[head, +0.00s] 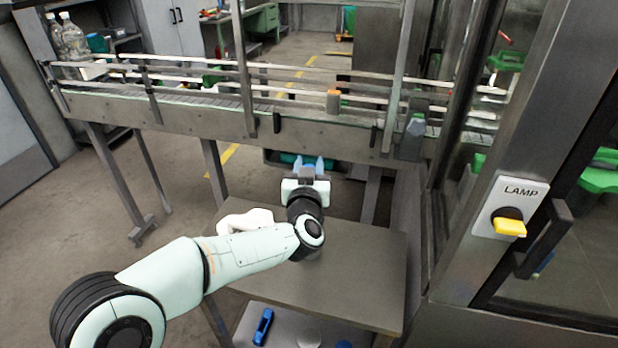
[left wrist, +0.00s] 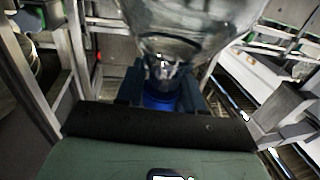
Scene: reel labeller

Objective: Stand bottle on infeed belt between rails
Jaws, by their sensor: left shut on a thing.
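My left gripper (head: 309,164) reaches forward over the far edge of the grey table, in front of and below the infeed belt (head: 200,98). In the left wrist view it is shut on a clear bottle (left wrist: 190,25) at its narrow neck, by a blue cap (left wrist: 158,102). The bottle's wide clear body fills the top of that view. In the head view the held bottle cannot be made out clearly. Pale metal rails (head: 190,66) run along both sides of the belt. My right gripper is not in view.
An orange-topped object (head: 333,101) is at the belt's rails. Clear bottles (head: 74,38) stand at the belt's far left end. A post (head: 240,60) rises at the belt's front. A lamp switch panel (head: 509,208) is at right.

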